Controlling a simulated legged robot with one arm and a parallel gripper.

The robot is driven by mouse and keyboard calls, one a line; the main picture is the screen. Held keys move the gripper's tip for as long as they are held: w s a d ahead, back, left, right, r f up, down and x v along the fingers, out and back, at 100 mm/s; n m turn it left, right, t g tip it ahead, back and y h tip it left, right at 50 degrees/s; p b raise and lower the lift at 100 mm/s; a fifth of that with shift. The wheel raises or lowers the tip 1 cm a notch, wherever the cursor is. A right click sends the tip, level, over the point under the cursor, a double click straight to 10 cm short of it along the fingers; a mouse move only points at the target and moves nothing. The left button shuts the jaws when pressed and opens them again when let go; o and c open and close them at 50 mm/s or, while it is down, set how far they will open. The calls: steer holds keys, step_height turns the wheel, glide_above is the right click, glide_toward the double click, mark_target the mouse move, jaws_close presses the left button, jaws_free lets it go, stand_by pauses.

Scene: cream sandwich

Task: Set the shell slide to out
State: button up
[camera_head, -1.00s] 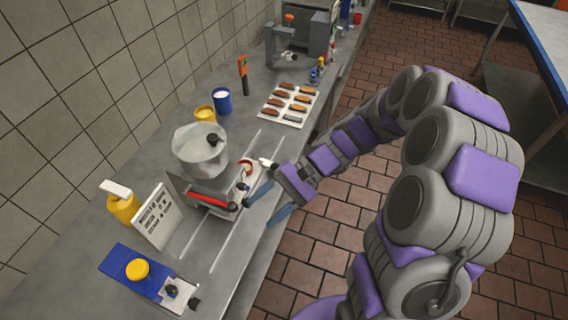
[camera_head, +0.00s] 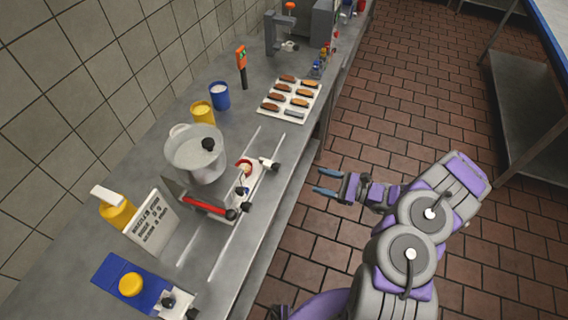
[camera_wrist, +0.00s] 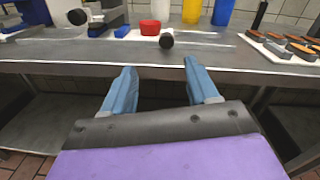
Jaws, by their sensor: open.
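My gripper (camera_head: 320,182) is open and empty, out over the floor to the right of the counter's front edge. In the wrist view its two blue fingers (camera_wrist: 160,66) point at the counter edge, apart from everything. On the counter stands a fixture with a white slide with a black knob (camera_head: 270,163), a red-handled bar (camera_head: 203,205) and a small blue part with a dark knob (camera_head: 243,191). The white slide's black end (camera_wrist: 166,41) faces me in the wrist view. I cannot tell which part is the shell slide or read its position.
A yellow cup (camera_head: 202,113), a blue cup (camera_head: 220,97) and a tray of shells (camera_head: 270,108) are farther along. A sign (camera_head: 152,222) and a blue board (camera_head: 112,273) are nearer. The floor aisle is free.

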mark_target(280, 168)
steer(key=shift+m+t, duration=0.3)
steer(key=shift+m, duration=0.1)
steer(key=b+x, duration=0.1)
steer(key=x, duration=0.4)
steer(key=f+b+x, duration=0.1)
steer(key=x, duration=0.5)
steer(key=f+b+x, duration=0.1)
steer(key=x, duration=0.4)
steer(key=shift+w+a, duration=0.15)
steer(key=shift+w, duration=0.35)
steer(key=shift+c, duration=0.4)
jaws_close()
